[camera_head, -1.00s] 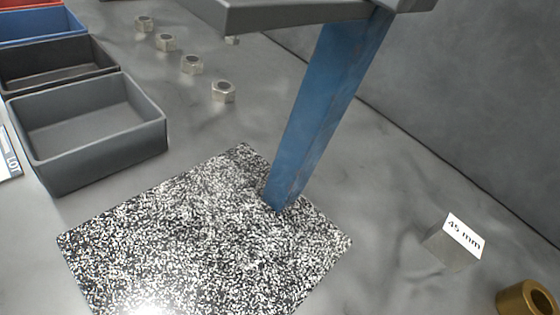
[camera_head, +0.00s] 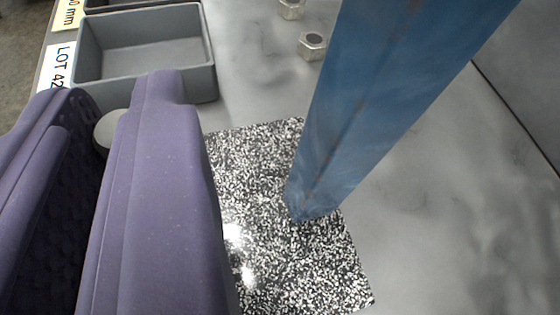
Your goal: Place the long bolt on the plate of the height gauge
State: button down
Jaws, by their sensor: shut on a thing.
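The height gauge shows as a blue column (camera_head: 370,110) on a black-and-white speckled plate (camera_head: 285,265). The bare plate lies right of my gripper and partly behind it. My gripper (camera_head: 108,115) has two purple fingers at the left of the view. They are shut on a grey round piece, apparently the end of the long bolt (camera_head: 109,130), which shows between the fingertips. The rest of the bolt is hidden by the fingers. I cannot tell how far above the surface it is.
A grey open bin (camera_head: 145,58) with a "LOT 42" label (camera_head: 60,65) stands at the upper left, beyond the fingers. Hex nuts (camera_head: 312,44) lie on the grey table behind the plate. The table right of the column is clear, up to a wall.

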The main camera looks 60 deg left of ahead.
jog(key=f+b, duration=0.1)
jog(key=f, duration=0.1)
jog(key=w+f+b, duration=0.1)
jog(key=f+b, duration=0.1)
jog(key=shift+r, duration=0.25)
jog(key=c, duration=1.1)
grip_release()
jog(key=shift+f, duration=0.1)
